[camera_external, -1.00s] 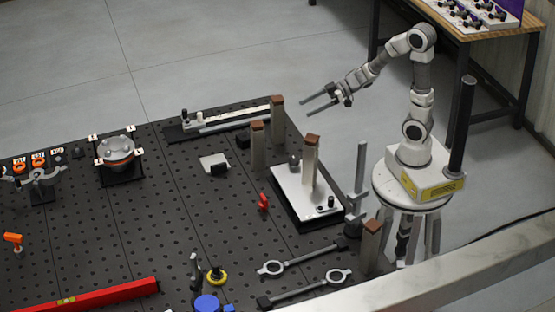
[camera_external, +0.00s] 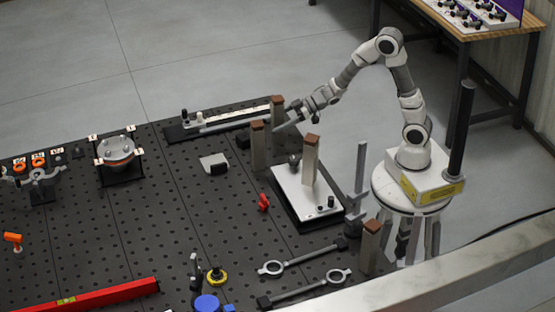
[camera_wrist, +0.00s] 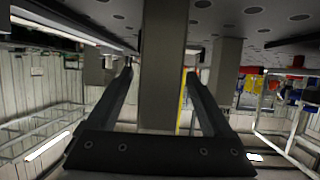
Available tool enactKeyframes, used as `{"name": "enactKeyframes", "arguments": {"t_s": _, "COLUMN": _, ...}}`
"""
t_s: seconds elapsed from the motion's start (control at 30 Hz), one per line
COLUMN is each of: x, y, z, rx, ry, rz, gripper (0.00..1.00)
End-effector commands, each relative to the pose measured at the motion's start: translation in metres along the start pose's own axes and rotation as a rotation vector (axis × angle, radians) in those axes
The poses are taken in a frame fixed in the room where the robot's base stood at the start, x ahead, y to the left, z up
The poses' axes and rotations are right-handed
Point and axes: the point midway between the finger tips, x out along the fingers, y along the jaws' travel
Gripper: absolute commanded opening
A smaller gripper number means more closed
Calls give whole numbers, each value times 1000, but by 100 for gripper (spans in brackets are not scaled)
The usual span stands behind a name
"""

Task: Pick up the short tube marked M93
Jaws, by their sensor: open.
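No M93 marking is legible, so I cannot tell which piece bears it. Several upright square tubes with brown tops stand on the black perforated table: one at the back (camera_external: 278,105), one in front of it (camera_external: 258,150), one on the pale plate (camera_external: 311,160), one near my base (camera_external: 370,250). My gripper (camera_external: 283,120) is open beside the back tube. In the wrist view, which shows the table at the top, a square tube (camera_wrist: 163,75) appears between the fingertips (camera_wrist: 158,68); I cannot tell if it is within them. A second tube (camera_wrist: 226,75) stands to the right.
The pale plate (camera_external: 283,190) on a dark base lies right of centre. A long rail fixture (camera_external: 225,122) lies behind the tubes. A red part (camera_external: 263,202) and two long rods with rings (camera_external: 300,262) lie nearer the front. The centre-left table is mostly free.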

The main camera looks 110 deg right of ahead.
Motion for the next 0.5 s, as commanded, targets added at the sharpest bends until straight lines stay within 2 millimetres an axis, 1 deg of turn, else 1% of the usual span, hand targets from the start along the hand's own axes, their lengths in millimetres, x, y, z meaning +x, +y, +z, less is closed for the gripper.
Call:
{"name": "enactKeyframes", "arguments": {"t_s": 0.03, "x": 9, "y": 1, "z": 3, "rx": -1, "ry": 0, "rz": -2, "gripper": 85}}
{"name": "enactKeyframes", "arguments": {"t_s": 0.17, "x": 23, "y": 1, "z": 1, "rx": -1, "ry": 1, "rz": -1, "gripper": 85}}
{"name": "enactKeyframes", "arguments": {"t_s": 0.27, "x": 26, "y": 1, "z": 1, "rx": 0, "ry": 0, "rz": 0, "gripper": 85}}
{"name": "enactKeyframes", "arguments": {"t_s": 0.43, "x": 25, "y": 1, "z": 0, "rx": 0, "ry": 0, "rz": 0, "gripper": 85}}
{"name": "enactKeyframes", "arguments": {"t_s": 0.47, "x": 25, "y": 1, "z": 0, "rx": 0, "ry": 0, "rz": 0, "gripper": 81}}
{"name": "enactKeyframes", "arguments": {"t_s": 0.5, "x": 25, "y": 1, "z": 0, "rx": 0, "ry": 0, "rz": 0, "gripper": 74}}
